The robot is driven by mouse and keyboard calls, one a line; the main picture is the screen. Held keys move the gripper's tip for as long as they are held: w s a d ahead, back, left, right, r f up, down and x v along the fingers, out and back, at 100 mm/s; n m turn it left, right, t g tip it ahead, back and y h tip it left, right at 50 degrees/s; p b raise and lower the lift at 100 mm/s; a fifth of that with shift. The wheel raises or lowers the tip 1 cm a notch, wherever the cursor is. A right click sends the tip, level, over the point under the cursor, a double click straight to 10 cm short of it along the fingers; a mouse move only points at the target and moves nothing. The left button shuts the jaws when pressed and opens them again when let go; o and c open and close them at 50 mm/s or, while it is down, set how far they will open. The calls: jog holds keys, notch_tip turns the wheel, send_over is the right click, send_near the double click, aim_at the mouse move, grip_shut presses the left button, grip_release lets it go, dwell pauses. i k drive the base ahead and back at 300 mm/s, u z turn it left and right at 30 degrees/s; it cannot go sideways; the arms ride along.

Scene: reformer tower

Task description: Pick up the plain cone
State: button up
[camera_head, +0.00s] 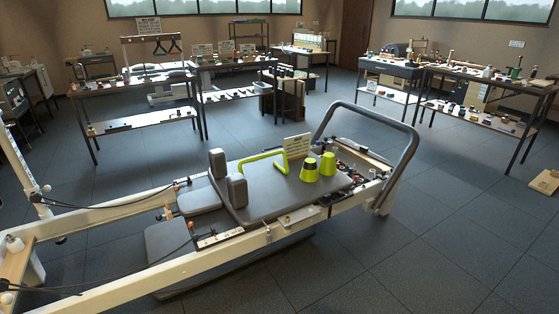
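Two yellow-green cones stand upright, close together, on the dark flat top of the reformer carriage (262,190). The right and farther one is the plain cone (328,164), yellow-green all over. The left and nearer one is a banded cone (309,175), with a dark band near its top. The banded cone stands just left of the plain cone and may cover a little of its lower left side. My gripper is not in view.
A green bent bar (263,157) and a small sign (297,142) stand behind the cones. Grey shoulder blocks (237,190) rise at left. A grey hoop frame (405,150) stands at the right end. Tables with items line the back. Floor (440,230) at right is mostly clear.

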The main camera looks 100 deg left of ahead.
aim_at(327, 167)
jog(key=u, duration=1.85)
jog(key=i, duration=1.3)
jog(key=u, duration=1.25)
jog(key=i, duration=0.25)
jog(key=u, duration=0.3)
